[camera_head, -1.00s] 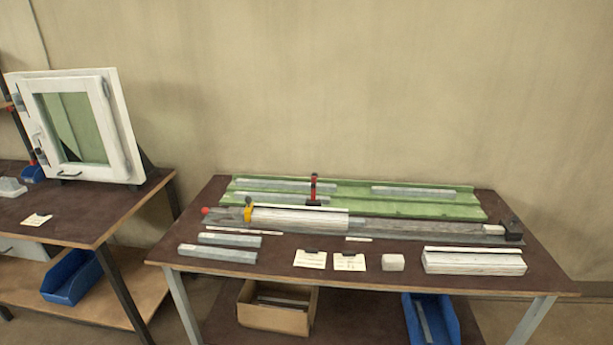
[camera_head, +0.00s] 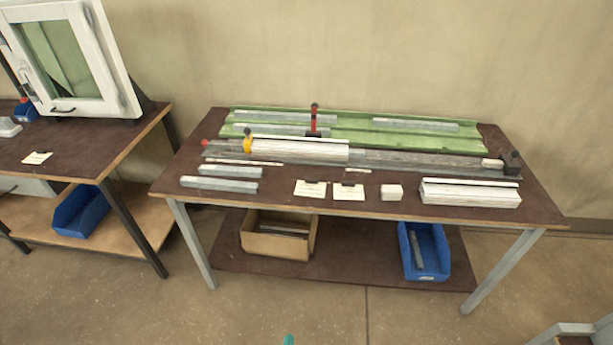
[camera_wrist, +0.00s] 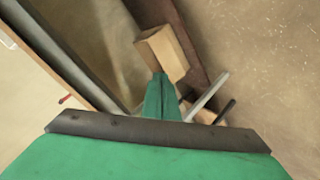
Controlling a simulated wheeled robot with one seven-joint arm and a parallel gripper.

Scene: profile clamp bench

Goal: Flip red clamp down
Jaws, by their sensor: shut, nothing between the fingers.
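The red clamp (camera_head: 314,118) stands upright with a dark top, at the back middle of the bench by the green tray. A white profile (camera_head: 300,150) lies just in front of it. A yellow clamp part (camera_head: 248,143) with a black knob stands at the profile's left end. My gripper (camera_wrist: 161,82) shows green fingers held together and empty in the wrist view. A small green tip of it (camera_head: 289,340) shows at the bottom of the head view, in front of the bench and well away from the red clamp.
The bench (camera_head: 350,205) carries paper cards (camera_head: 311,188), a white block (camera_head: 391,192) and a thick white profile (camera_head: 470,193) along its front. A cardboard box (camera_head: 279,240) and a blue bin (camera_head: 424,252) sit on the lower shelf. Open floor lies in front.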

